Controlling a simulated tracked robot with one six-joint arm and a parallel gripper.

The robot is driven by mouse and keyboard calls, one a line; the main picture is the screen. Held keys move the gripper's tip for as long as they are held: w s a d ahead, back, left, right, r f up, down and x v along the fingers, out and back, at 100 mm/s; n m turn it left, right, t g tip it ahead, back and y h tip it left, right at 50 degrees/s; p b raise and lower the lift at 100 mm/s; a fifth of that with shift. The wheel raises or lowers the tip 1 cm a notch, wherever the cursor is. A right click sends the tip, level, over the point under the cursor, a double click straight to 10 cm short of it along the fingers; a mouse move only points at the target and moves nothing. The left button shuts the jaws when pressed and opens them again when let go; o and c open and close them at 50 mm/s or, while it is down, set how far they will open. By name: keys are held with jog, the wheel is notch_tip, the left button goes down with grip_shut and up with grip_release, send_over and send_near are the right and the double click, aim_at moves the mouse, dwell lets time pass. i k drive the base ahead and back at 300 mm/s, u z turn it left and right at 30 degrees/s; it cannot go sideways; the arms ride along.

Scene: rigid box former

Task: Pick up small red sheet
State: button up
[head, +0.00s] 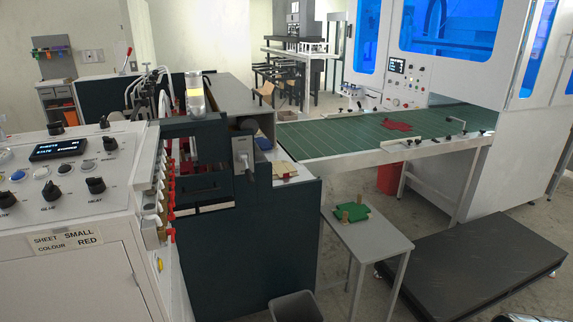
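A flat red piece with an irregular outline (394,126) lies on the green belt (325,140) of the conveyor, right of the middle. A smaller red and cream piece (286,170) lies at the outlet of the dark machine, near the centre. I cannot tell for certain which of them is the small red sheet. The control panel's label (68,240) reads sheet small, colour red. My gripper is not in view; a dark shiny shape at the bottom right edge is too cut off to tell.
A small grey table (368,239) holds a green piece (364,212) with brown blocks. A grey bin (296,307) stands in front of the dark machine (240,235). A low black platform (475,262) lies at the right. A white enclosure with blue windows (455,25) overhangs the belt's far side.

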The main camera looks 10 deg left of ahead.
aim_at(282, 170)
jog(key=u, duration=0.25)
jog(key=i, duration=0.75)
jog(key=u, duration=0.9)
jog(key=i, duration=0.7)
jog(key=u, duration=0.45)
